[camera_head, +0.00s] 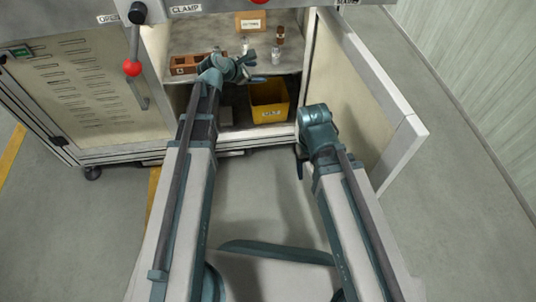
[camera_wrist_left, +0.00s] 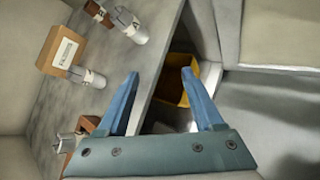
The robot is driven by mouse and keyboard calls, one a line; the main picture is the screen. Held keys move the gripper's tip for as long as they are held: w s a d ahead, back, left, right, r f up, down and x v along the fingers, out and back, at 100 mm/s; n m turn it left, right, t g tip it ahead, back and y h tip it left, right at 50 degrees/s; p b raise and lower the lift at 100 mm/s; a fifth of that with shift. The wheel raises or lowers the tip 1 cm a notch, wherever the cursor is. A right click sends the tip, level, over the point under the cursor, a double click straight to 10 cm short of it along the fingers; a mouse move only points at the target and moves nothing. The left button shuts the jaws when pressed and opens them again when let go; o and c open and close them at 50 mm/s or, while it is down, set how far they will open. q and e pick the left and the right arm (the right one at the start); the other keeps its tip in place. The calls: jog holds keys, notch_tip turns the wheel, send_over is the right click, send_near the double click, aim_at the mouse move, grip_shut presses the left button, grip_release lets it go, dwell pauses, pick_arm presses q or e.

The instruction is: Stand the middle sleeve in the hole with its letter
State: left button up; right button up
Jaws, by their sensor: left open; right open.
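Three small labelled sleeves stand on the cabinet shelf: a grey one at left (camera_head: 245,46), a grey one nearer the front (camera_head: 275,56) and a brown-topped one (camera_head: 280,36) behind it. By left-right order the front grey one is the middle one; it also shows in the left wrist view (camera_wrist_left: 130,26). Its letter is too small to read surely. The brown block (camera_head: 184,65) sits at the shelf's left; its holes are mostly hidden. My left gripper (camera_head: 251,67) is open and empty near the shelf's front edge, left of the middle sleeve. My right gripper (camera_head: 302,160) is open, low outside the cabinet.
A brown labelled box (camera_head: 250,22) stands behind the sleeves. A yellow bin (camera_head: 268,101) sits below the shelf. The open cabinet door (camera_head: 370,95) bounds the right side. Metal pieces (camera_wrist_left: 70,141) show at the block in the wrist view.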

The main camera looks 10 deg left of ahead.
pick_arm(q)
jog(key=s+d+f+m+g, duration=0.4)
jog(key=s+d+m, duration=0.4)
jog(key=s+m, duration=0.1)
jog(key=s+f+m+g+y, duration=0.2)
jog(key=s+m+g+y, duration=0.1)
jog(key=s+m, duration=0.6)
jog(key=s+d+f+m+g+y, duration=0.1)
jog(key=s+f+m+g+y, duration=0.1)
jog(key=s+m, duration=0.8)
jog(key=shift+s+f+g+y, duration=0.45)
jog(key=shift+s+y, duration=0.25)
jog(key=shift+s, duration=0.45)
